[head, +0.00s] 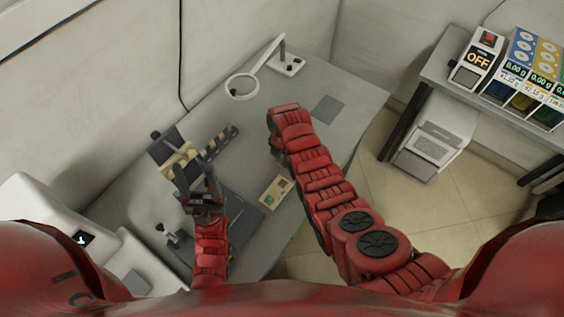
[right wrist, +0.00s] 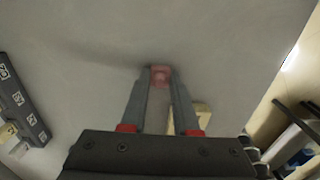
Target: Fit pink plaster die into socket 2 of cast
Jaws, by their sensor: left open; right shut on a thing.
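In the right wrist view my right gripper (right wrist: 160,84) is shut on the pink plaster die (right wrist: 160,74), held between the fingertips above the grey table. In the head view the red right arm hides this gripper and the die. My left gripper (head: 203,193) is open, close in front of a cream block (head: 179,160) on a dark stand, which looks like the cast. Whether it touches the block I cannot tell. Its sockets are too small to make out. Part of a cream piece (right wrist: 7,134) also shows at the left edge of the right wrist view.
A dark bar with white markings (head: 221,140) lies beside the cream block. A ring lamp (head: 242,87) stands at the back. A small beige tray (head: 275,192) and a grey pad (head: 327,109) lie on the table (head: 330,150). A separate shelf (head: 440,65) holds boxes at right.

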